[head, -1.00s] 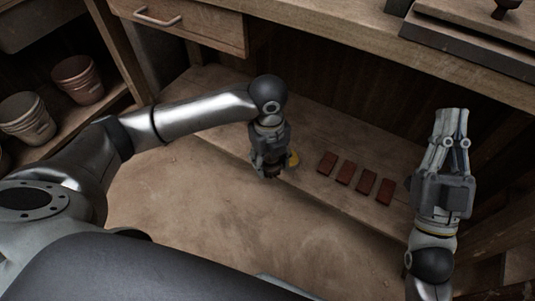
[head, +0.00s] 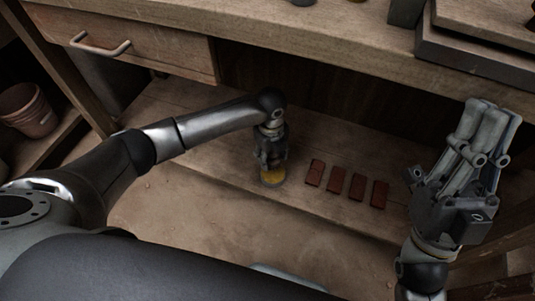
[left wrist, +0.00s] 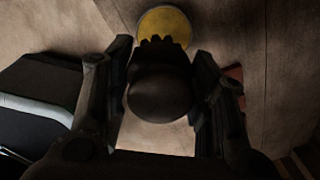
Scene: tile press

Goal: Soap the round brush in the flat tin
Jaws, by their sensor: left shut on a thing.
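My left gripper (head: 270,158) points down and is shut on the round brush (left wrist: 160,88), whose dark rounded body shows between the fingers in the left wrist view. The flat tin (head: 272,177), with yellow soap inside, stands on the low wooden shelf right below the gripper. The tin also shows in the left wrist view (left wrist: 166,24), just beyond the brush and partly covered by it. Whether the bristles touch the soap is hidden. My right gripper (head: 490,125) is raised at the right, fingers pointing up, away from the tin; its finger gap is unclear.
Several dark red tiles (head: 336,180) lie in a row on the shelf, right of the tin. A workbench (head: 330,40) with a drawer (head: 130,40) overhangs behind. A bucket (head: 28,110) stands at the far left. The shelf (head: 215,165) left of the tin is clear.

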